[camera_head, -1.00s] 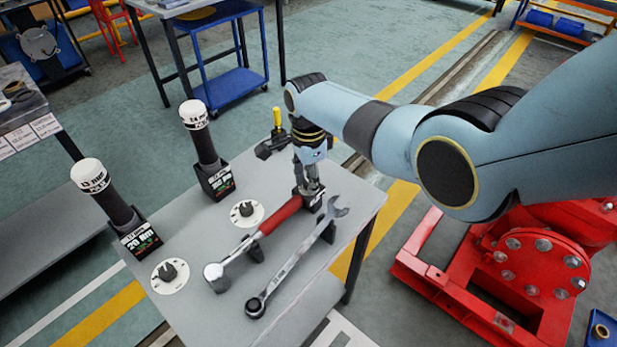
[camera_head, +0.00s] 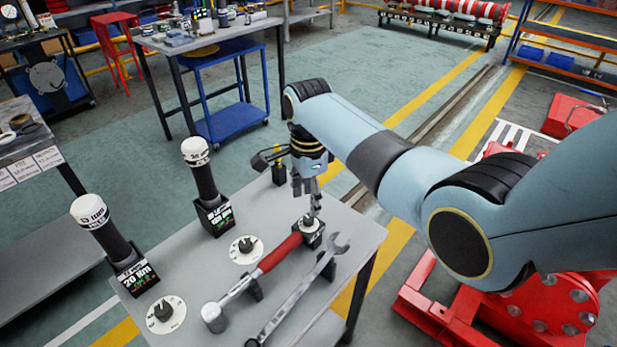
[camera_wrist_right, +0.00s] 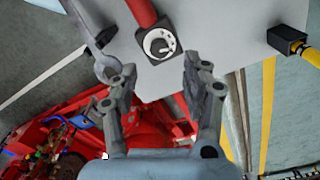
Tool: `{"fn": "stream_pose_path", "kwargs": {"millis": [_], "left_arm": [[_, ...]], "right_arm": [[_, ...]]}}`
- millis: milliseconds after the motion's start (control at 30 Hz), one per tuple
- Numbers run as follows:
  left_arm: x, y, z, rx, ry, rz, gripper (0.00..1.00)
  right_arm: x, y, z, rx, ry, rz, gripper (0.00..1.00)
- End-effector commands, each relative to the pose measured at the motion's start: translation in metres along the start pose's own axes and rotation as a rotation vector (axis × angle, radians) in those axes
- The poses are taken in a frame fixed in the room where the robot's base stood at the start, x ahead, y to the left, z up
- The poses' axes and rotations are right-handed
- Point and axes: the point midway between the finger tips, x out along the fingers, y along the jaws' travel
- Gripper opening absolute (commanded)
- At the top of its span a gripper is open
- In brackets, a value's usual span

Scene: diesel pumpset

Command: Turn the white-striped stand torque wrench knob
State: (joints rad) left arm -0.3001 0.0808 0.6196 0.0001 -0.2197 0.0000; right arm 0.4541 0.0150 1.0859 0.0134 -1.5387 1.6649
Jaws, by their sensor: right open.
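The torque wrench (camera_head: 272,261) with a red handle lies on a black stand on the grey table. At its handle end is a knob on a black block (camera_head: 312,233). In the right wrist view the knob (camera_wrist_right: 159,43) has a white round face with dark marks, at the end of the red handle. My right gripper (camera_head: 315,212) is over this end in the head view. In the right wrist view its open fingers (camera_wrist_right: 158,82) stand on either side below the knob, with nothing between them. Contact with the knob is not visible. My left gripper is not in view.
A combination wrench (camera_head: 298,292) lies beside the torque wrench. Two white-capped torque screwdrivers (camera_head: 203,180) (camera_head: 103,232) stand in black holders, each with a white dial (camera_head: 243,250) (camera_head: 166,314) in front. A black tool with a yellow top (camera_head: 278,172) stands at the far edge.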

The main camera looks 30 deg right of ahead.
Motion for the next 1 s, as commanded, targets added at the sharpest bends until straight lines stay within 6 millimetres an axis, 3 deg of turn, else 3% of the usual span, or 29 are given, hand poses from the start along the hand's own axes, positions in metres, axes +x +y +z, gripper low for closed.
{"fn": "stream_pose_path", "kwargs": {"millis": [133, 333, 867, 1000], "left_arm": [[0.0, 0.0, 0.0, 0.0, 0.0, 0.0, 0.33], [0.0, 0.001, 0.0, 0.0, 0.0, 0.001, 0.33], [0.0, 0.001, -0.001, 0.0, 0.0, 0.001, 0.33], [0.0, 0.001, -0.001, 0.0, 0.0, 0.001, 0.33]], "right_arm": [[-0.032, 0.0, 0.0, 0.0, 0.0, -0.003, 0.48], [-0.054, 0.0, 0.0, 0.0, 0.0, 0.0, 0.48], [-0.058, 0.0, 0.0, 0.0, 0.0, 0.001, 0.48], [-0.053, 0.009, -0.003, -0.044, 0.004, -0.005, 0.48]]}}
